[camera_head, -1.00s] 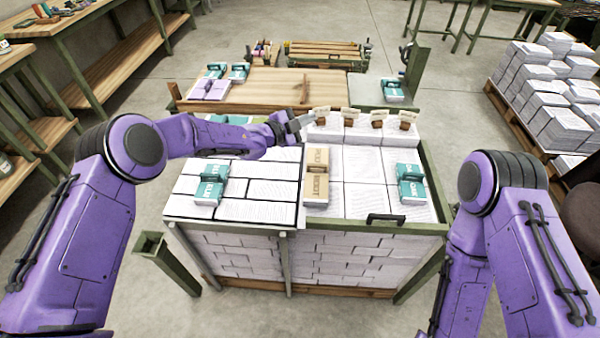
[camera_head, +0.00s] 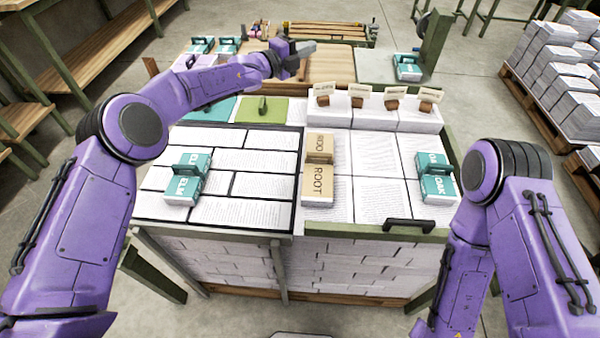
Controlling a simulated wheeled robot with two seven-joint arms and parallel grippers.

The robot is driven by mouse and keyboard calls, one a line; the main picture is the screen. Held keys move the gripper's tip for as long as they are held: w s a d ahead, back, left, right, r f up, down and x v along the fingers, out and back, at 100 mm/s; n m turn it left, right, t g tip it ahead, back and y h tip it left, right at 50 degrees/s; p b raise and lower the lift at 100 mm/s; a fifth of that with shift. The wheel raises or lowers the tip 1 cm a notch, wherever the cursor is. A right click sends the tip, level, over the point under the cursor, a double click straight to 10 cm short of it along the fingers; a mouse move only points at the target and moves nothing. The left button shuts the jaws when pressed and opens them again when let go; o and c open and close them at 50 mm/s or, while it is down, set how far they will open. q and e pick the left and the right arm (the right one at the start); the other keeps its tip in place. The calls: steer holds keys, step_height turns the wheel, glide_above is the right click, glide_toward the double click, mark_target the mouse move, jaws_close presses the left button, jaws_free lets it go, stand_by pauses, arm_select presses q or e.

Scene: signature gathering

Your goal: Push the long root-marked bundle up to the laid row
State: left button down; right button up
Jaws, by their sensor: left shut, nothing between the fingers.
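The long tan bundle marked ROOT (camera_head: 317,190) lies lengthwise on the white paper stacks, along the left edge of the right-hand bay. A brown grip crosses its middle. Behind its far end stands a row of white bundles (camera_head: 414,122) with several small brown blocks and name cards on top; a strip of white paper shows between. My left gripper (camera_head: 303,48) is shut and empty, above the back table and well beyond the bundle, not touching it. My right arm comes down at the right; its gripper is out of view.
Teal ELM (camera_head: 183,188) and OAK (camera_head: 438,188) bundles lie either side. A black handle (camera_head: 409,225) stands at the bay's front edge. Teal and green panels (camera_head: 262,111) lie behind the left bay. White paper stacks fill a pallet (camera_head: 560,135) at right.

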arm_select(q)
step_height(320, 180, down, 20)
steer(key=w+b, duration=0.1)
steer(key=b, duration=1.7)
glide_above(309, 158)
steer(key=v, duration=0.4)
steer(key=f, duration=0.2)
steer(key=s+f, duration=0.1)
steer(key=f, duration=0.2)
steer(key=shift+d+f, duration=0.1)
steer(key=shift+w+r, duration=0.2)
steer(key=shift+w, duration=0.2)
steer(key=shift+w, duration=0.1)
